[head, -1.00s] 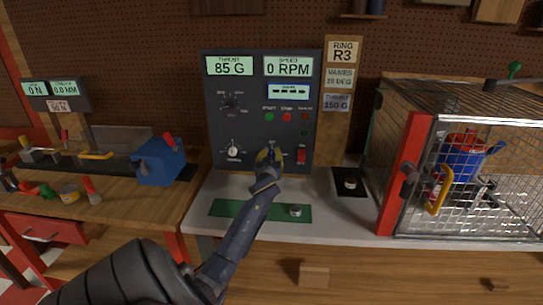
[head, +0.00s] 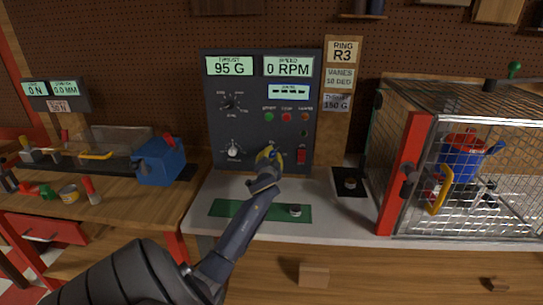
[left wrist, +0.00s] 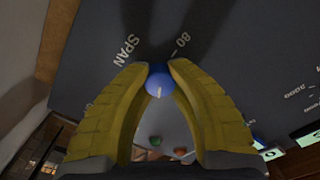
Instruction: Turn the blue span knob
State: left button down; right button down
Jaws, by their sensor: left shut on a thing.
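The blue span knob (left wrist: 160,82) shows in the left wrist view between the tips of my left gripper (left wrist: 159,70), beside the SPAN lettering on the dark panel. The yellow fingers are shut on it. In the head view my left gripper (head: 269,155) is at the lower middle of the dark control panel (head: 240,125) and hides the knob. The thrust display (head: 230,66) reads 95 G and the speed display (head: 289,66) reads 0 RPM. My right gripper is not in view.
A white knob (head: 232,150) is left of my gripper and a red switch (head: 301,156) is close on its right. A caged rotor bench (head: 412,185) stands at the right. A green mat (head: 235,208) lies on the white bench below.

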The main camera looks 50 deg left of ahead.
pick_arm(q)
jog(key=shift+f+m, duration=0.2)
jog(key=shift+m, duration=1.5)
jog(key=shift+s+m, duration=0.1)
jog(key=shift+m, duration=0.2)
jog(key=c, duration=1.1)
grip_release()
jog(key=shift+r, duration=0.15)
jog(key=shift+o, duration=0.2)
jog(key=v, duration=1.2)
jog(key=shift+a, duration=0.1)
